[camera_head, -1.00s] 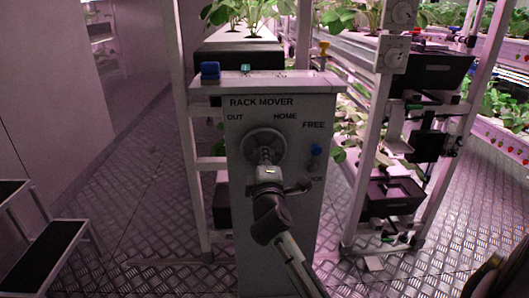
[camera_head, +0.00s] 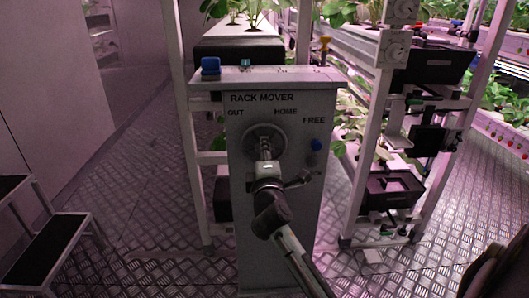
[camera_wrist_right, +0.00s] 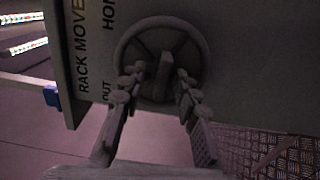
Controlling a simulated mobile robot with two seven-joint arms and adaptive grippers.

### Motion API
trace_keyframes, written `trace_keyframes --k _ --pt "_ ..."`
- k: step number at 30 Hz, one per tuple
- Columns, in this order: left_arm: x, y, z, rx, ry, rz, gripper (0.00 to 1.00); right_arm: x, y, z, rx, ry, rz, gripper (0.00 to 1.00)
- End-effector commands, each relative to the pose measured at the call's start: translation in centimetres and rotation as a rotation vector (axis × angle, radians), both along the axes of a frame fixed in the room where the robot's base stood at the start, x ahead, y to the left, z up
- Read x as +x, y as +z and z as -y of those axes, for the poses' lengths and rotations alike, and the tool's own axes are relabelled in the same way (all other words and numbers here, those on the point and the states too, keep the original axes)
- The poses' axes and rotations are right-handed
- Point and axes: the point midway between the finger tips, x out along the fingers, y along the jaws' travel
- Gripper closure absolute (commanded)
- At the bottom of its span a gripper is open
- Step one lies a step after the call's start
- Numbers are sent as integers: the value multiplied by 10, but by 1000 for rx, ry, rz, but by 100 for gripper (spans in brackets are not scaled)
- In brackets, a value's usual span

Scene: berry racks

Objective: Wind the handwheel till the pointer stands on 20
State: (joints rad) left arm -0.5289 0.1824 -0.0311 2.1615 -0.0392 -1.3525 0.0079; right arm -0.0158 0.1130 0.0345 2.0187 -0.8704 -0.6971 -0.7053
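The handwheel (camera_head: 253,134) is a grey round wheel on the front of the rack mover cabinet (camera_head: 243,200), below the lettering OUT and HOME. It also shows in the right wrist view (camera_wrist_right: 197,42), with spokes and a stubby grey piece (camera_wrist_right: 163,75) sticking out at its middle. My right gripper (camera_head: 265,150) is right in front of the wheel and hides part of it. In the right wrist view its fingers (camera_wrist_right: 157,87) stand apart on either side of the stubby piece, with gaps visible. I cannot make out a pointer on 20. My left gripper is out of view.
Black bins (camera_head: 395,190) hang on the right rack. Black steps (camera_head: 45,250) stand at left. The plate floor between is clear.

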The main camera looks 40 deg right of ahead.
Motion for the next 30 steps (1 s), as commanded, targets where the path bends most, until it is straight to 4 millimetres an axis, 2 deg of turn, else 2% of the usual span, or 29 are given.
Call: trace_keyframes --k 7,11,24,30 --pt "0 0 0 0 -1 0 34 -1 -2 -1 2 0 -3 69" --pt "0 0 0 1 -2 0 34 -9 -3 -6 3 0 -4 69" --pt "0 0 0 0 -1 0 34 -83 -3 -51 5 -1 -4 69" --pt "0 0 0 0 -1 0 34 -100 -1 -62 2 0 -2 69"
